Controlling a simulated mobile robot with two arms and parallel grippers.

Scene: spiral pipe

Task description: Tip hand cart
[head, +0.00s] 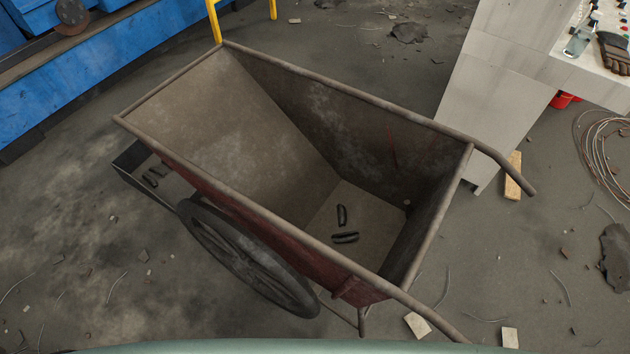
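The hand cart (240,205) stands in the middle of the head view, a worn brown and dark red metal tub. Its two handles (510,172) point to the right and lower right. A spoked wheel (245,258) shows on its near side. Two small dark pieces (343,226) lie on the floor of the tub. A dark open box (135,165) on the ground at the cart's left end holds more dark pieces. Neither of my grippers is in view.
A blue machine (100,70) runs along the upper left. A yellow frame (215,20) stands behind the cart. A pale workbench (490,90) with tools and a glove is close at the right. Wires (605,145) and rubble litter the floor.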

